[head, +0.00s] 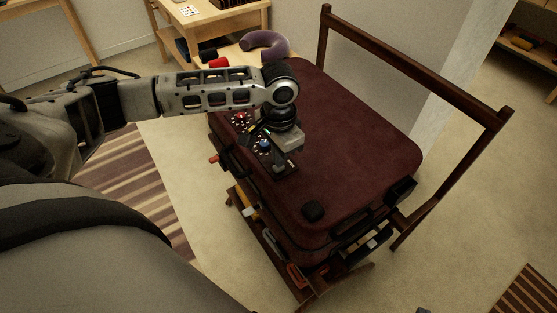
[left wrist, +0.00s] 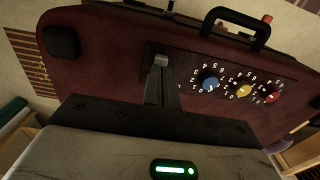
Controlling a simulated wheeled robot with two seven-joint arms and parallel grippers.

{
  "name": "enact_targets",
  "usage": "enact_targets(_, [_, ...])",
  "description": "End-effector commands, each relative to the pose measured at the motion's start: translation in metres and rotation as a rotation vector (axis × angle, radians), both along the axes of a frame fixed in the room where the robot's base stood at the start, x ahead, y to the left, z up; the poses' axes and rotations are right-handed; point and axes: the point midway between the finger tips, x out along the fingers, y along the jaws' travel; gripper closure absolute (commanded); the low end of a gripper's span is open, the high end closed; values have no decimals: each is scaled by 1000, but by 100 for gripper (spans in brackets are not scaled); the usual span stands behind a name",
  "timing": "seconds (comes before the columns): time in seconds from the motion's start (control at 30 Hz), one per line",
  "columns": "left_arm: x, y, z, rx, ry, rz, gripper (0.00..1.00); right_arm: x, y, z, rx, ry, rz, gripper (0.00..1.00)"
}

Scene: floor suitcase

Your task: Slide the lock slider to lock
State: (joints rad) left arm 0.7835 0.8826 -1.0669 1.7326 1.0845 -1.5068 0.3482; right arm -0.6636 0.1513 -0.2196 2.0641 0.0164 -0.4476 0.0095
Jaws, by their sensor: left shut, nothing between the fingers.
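A dark red suitcase (head: 340,130) lies flat, with a black lock panel on its top near the handle side. In the left wrist view the panel (left wrist: 225,64) carries a blue dial (left wrist: 209,82), a yellow dial (left wrist: 243,90) and a red dial (left wrist: 271,96) with white numbers. My left gripper (left wrist: 161,84) is shut and empty over the panel's end beyond the blue dial. A small grey block (left wrist: 161,60) shows at its tip; I cannot tell whether this is the lock slider or part of the finger. The slider's position and any contact are unclear. My right gripper is not in view.
The suitcase rests on a dark wooden rack with a tall rail (head: 420,65) behind it. A black handle (left wrist: 238,24) stands beside the panel. A purple neck pillow (head: 265,42) lies behind the suitcase. The suitcase top right of the panel is mostly clear.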

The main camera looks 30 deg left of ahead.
Motion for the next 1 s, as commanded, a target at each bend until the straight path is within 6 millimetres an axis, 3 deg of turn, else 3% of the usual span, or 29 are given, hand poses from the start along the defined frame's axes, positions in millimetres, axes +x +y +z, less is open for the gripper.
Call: enact_targets(1.0, [2,6,-11,2,1,2,100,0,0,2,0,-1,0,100])
